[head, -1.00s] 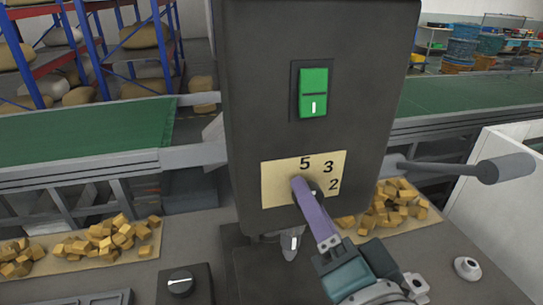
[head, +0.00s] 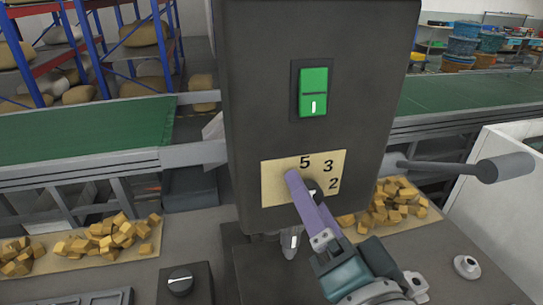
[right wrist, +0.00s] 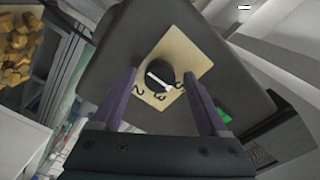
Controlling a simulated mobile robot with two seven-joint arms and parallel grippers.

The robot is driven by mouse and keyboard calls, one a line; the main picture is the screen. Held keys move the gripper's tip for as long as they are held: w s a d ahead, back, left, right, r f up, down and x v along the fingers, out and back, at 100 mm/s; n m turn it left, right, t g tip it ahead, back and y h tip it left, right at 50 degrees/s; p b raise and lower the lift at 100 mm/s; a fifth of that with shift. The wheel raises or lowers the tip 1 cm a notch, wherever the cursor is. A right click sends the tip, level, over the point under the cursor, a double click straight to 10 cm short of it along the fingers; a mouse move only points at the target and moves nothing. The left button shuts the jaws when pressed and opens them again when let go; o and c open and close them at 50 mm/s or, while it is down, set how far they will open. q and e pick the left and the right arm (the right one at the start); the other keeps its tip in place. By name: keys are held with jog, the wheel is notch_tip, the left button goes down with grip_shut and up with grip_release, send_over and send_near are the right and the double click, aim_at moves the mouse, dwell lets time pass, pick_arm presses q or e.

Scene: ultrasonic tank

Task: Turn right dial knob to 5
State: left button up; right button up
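The dial knob (head: 313,187) is black and sits on a beige plate (head: 272,188) marked 5, 3 and 2 on the front of a dark machine. My right gripper (right wrist: 160,78) has purple fingers, spread apart on either side of the knob with gaps. It also shows in the head view (head: 293,178), where its fingers partly hide the knob. In the right wrist view the knob (right wrist: 160,77) carries a white pointer line running diagonally, its lower end among the digits. I cannot tell exactly which digit it points at. My left gripper is not in view.
A green switch (head: 313,92) is above the plate. A lever with a grey handle (head: 505,168) sticks out to the right. Another dial (head: 180,282) is on a low box at the front left. Wooden blocks (head: 100,235) lie on both sides of the machine.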

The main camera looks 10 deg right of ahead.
jog(key=s+b, duration=0.2)
jog(key=s, duration=0.8)
jog(key=shift+d, duration=0.2)
